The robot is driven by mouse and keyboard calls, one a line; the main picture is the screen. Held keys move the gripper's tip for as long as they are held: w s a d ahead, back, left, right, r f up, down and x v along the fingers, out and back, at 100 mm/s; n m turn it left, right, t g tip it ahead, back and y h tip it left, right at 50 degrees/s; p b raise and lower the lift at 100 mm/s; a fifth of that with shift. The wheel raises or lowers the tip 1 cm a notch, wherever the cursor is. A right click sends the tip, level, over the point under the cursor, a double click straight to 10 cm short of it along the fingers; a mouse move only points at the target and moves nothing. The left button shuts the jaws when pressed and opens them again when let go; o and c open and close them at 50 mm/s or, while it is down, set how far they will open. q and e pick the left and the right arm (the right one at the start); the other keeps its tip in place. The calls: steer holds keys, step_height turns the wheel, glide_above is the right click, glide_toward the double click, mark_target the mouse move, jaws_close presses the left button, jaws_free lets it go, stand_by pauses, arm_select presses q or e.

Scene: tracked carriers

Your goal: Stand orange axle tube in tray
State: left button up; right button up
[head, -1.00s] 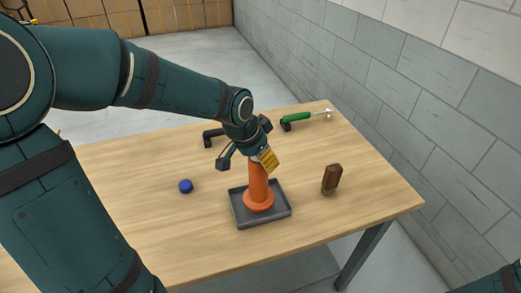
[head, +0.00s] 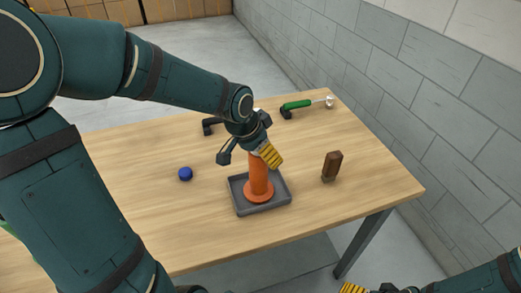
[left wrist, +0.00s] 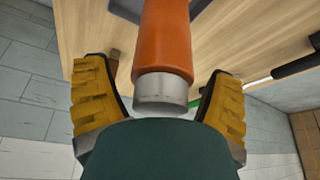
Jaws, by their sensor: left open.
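The orange axle tube (head: 260,180) stands upright on its wide round foot in the grey tray (head: 237,205). My left gripper (head: 266,153) is at the tube's upper end, one yellow finger showing on the right. In the left wrist view my left gripper (left wrist: 158,98) is open. The tube (left wrist: 165,45), with its grey metal end, lies between the two yellow fingers, with visible gaps on both sides. A corner of the tray (left wrist: 122,8) shows at the top there. My right gripper (head: 352,288) is only partly in view at the bottom edge; its opening cannot be made out.
A blue round piece (head: 185,174) lies left of the tray. A brown block-like tool (head: 332,165) stands to its right. A green-handled tool (head: 297,105) and a black piece (head: 211,126) lie farther back. A block wall (head: 430,110) rises beyond the table's right side.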

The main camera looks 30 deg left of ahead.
arm_select(q)
steer(key=shift+r, duration=0.2)
steer(key=p+v, duration=0.3)
steer(key=v, duration=0.9)
steer(key=shift+f, duration=0.1)
